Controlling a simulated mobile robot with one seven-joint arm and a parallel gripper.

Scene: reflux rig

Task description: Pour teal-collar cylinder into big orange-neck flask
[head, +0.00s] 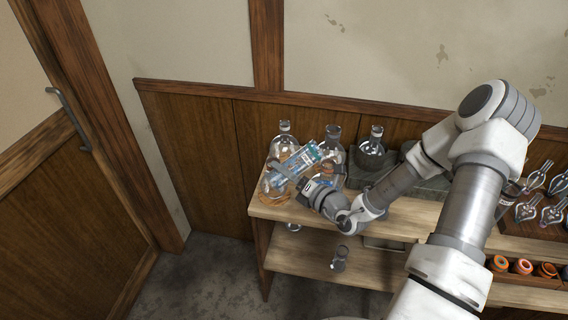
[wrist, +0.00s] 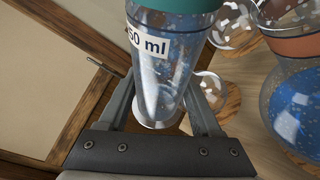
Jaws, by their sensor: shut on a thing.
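My gripper (head: 303,180) is shut on the teal-collar cylinder (head: 298,161), which it holds strongly tilted above the left end of the bench. In the wrist view the clear cylinder (wrist: 163,70) sits between both fingers, with its teal collar at the top edge and a white label ending in "50 ml". Speckled blue shows in or through its glass. The big orange-neck flask (wrist: 295,95) stands to the right in the wrist view, with an orange band and blue contents, cut by the frame edge. In the head view it is mostly hidden behind the cylinder and gripper.
Clear glass vessels (head: 285,141) stand at the back of the wooden bench (head: 400,221), close around the cylinder. A dark-based flask (head: 372,148) stands to their right. Glassware and orange-ringed items fill the far right. A lower shelf holds a small vessel (head: 340,258).

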